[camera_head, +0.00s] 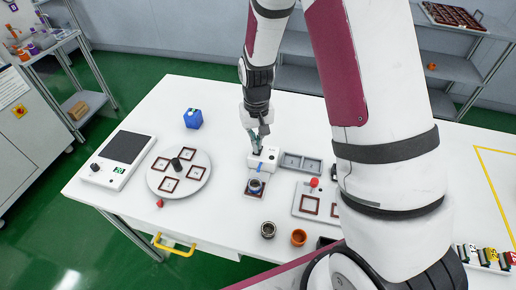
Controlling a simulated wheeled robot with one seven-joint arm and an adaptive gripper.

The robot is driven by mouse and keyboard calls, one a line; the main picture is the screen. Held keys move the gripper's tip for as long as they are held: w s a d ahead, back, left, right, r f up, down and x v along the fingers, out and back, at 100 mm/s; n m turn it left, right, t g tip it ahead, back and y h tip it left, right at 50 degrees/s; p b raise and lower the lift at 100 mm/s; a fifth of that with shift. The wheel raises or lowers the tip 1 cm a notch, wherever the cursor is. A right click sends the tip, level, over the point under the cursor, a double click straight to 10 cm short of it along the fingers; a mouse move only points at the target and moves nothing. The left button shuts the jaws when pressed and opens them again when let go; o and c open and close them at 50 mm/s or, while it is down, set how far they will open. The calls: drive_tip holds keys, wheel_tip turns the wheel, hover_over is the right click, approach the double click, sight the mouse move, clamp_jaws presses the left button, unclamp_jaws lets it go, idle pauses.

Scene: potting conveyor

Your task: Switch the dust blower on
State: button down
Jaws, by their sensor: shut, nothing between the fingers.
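A small white box (270,158), which looks like the dust blower, stands near the middle of the white table. It has small dark marks on top and a blue strip at its front. My gripper (257,149) is shut and empty, pointing down at the left part of the box's top. I cannot tell whether the fingertips touch it. The fingers partly cover the top, and the switch and its position cannot be made out.
A red-knobbed fixture (314,183) stands near my arm. Two small pots (268,230) (299,237) stand in front.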

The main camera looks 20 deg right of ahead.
drive_tip(key=shift+f+b, duration=0.4)
drive_tip(key=shift+f, duration=0.75)
idle(1.1)
drive_tip(key=shift+r+p, duration=1.4)
drive_tip(key=shift+r, duration=2.15)
drive_tip(key=s+r+t, duration=0.1)
drive_tip(key=s+r, duration=0.3)
drive_tip(key=r, duration=0.6)
drive_tip(key=s+r+t, duration=0.2)
drive_tip(key=s+r, duration=0.3)
drive_tip(key=r, duration=0.5)
drive_tip(key=s+r+t, duration=0.1)
drive_tip(key=s+r, duration=0.3)
drive_tip(key=s, duration=0.3)
drive_tip(key=s+r+n+t, duration=0.1)
drive_tip(key=s+r, duration=0.2)
drive_tip(key=s, duration=0.4)
drive_tip(key=shift+s+r+t, duration=0.3)
drive_tip(key=shift+s+r, duration=0.05)
drive_tip(key=shift+s, duration=0.05)
